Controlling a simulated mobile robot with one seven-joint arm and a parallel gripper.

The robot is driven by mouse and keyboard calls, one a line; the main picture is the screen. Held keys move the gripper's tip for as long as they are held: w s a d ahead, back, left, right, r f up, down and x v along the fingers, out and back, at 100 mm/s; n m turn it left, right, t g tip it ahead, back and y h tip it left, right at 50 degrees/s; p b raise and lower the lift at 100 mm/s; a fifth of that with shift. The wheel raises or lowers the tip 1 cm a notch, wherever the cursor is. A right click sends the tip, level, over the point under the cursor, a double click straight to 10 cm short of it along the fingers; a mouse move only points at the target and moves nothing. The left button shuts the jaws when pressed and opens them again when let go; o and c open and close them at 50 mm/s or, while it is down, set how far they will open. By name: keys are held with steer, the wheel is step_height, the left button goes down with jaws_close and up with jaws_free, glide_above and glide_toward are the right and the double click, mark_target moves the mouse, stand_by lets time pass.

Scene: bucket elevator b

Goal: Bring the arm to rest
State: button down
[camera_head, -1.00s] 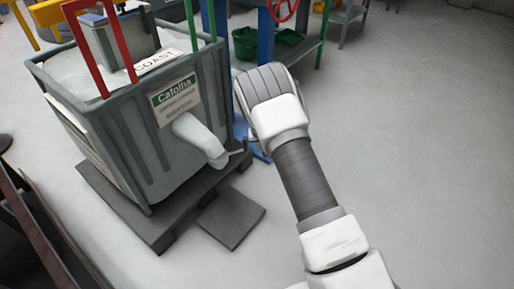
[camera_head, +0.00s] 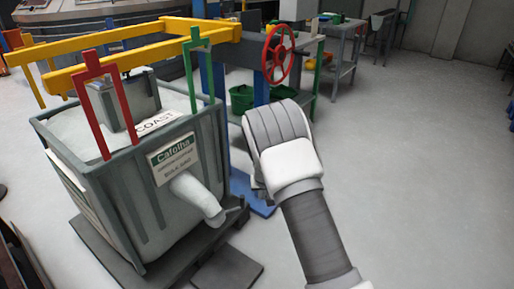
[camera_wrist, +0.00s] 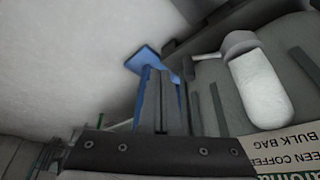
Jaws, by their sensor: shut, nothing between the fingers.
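My arm reaches up from the lower right of the head view, its white and grey wrist (camera_head: 285,145) bent over in mid-air to the right of a grey bin. In the head view the wrist hides most of the hand. In the wrist view a dark bolted bar of my gripper (camera_wrist: 155,155) crosses the bottom edge.
The grey bin (camera_head: 105,200) with a white spout (camera_head: 198,197) stands on a dark pallet at left. Behind it are a yellow frame (camera_head: 130,45), a red handwheel (camera_head: 280,53), a blue post and green tubs. The floor at right is clear.

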steer(key=s+d+r, duration=0.1)
steer(key=s+r, duration=0.4)
steer(key=r, duration=0.4)
steer(key=s+d+r+y, duration=0.15)
steer(key=s+r, duration=0.25)
steer(key=r, duration=0.5)
steer(key=s+d+r, duration=0.2)
steer(key=s+r, duration=0.3)
steer(key=r, duration=0.3)
steer(key=s+d+r+h, duration=0.1)
steer(key=s+d+r, duration=0.1)
steer(key=s, duration=0.6)
steer(key=s+d+r+t, duration=0.1)
steer(key=s+r, duration=0.2)
steer(key=s, duration=0.6)
steer(key=s+d+r+h, duration=0.1)
steer(key=s+d+r, duration=0.1)
steer(key=s, duration=0.6)
step_height(320, 180, up, 21)
steer(key=p, duration=2.1)
steer(key=shift+r+m, duration=0.15)
steer(key=shift+m, duration=0.25)
